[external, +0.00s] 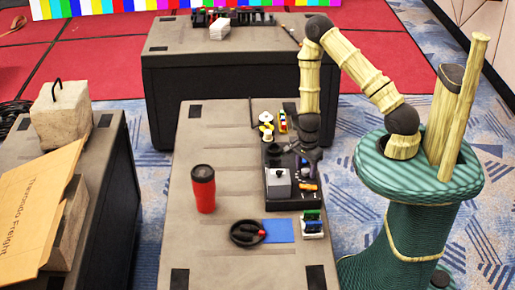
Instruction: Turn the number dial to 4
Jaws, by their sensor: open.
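A black panel (291,204) with several small parts on it lies on the right half of the middle table. A grey box with a knob on top (279,185) sits at its front left, and an orange part (308,187) sits at its right. Small blue and white parts show just below my gripper. My gripper (308,156) points down over the panel's right side, open, with nothing seen between its fingers. Whether it touches a part cannot be told. I cannot make out the number dial or its digits at this size; my gripper may hide it.
A red travel mug (204,189) stands left of the panel. A black dish (246,234), a blue square (279,231) and a small rack (313,225) lie in front. A yellow-and-white item (266,126) stands behind. The table's left part is mostly clear.

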